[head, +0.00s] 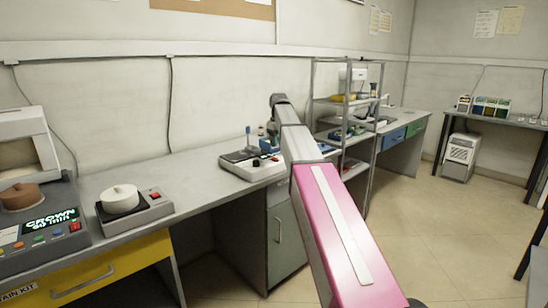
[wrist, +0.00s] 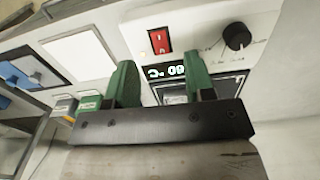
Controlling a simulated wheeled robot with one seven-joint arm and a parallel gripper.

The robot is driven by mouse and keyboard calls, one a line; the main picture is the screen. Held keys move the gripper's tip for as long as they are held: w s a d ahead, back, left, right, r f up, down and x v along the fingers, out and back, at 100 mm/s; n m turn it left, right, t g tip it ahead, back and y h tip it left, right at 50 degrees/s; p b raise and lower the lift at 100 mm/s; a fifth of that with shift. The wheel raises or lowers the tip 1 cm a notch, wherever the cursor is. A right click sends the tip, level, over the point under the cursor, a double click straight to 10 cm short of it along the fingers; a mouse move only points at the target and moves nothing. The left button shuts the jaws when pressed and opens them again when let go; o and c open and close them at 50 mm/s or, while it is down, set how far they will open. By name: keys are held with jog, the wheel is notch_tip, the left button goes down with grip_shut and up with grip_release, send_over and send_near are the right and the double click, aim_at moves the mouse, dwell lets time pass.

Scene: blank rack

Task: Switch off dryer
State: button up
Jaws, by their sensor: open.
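A white unit (wrist: 195,32), likely the dryer, fills the upper right of the wrist view. Its front has a red rocker switch (wrist: 160,41), a black knob (wrist: 237,37) and a lit display (wrist: 166,71) partly hidden by a finger. My gripper (wrist: 162,75) is open, its two green fingers apart with nothing between them. In the picture the switch lies above the gap between the fingertips; I cannot tell whether they touch the unit. In the head view my gripper is hidden behind my pink and grey arm, and I cannot tell which unit it faces.
A grey bench (head: 196,168) runs along the wall, carrying a white device (head: 253,165) and a pot on a hotplate (head: 121,199). A metal shelf (head: 347,102) stands behind my arm. The floor (head: 420,225) at right is open.

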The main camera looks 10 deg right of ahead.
aim_at(277, 160)
jog(key=f, duration=0.2)
jog(key=w+f, duration=0.1)
jog(key=f, duration=0.4)
jog(key=shift+w+a+f, duration=0.15)
jog(key=shift+w+f, duration=0.05)
jog(key=shift+f, duration=0.2)
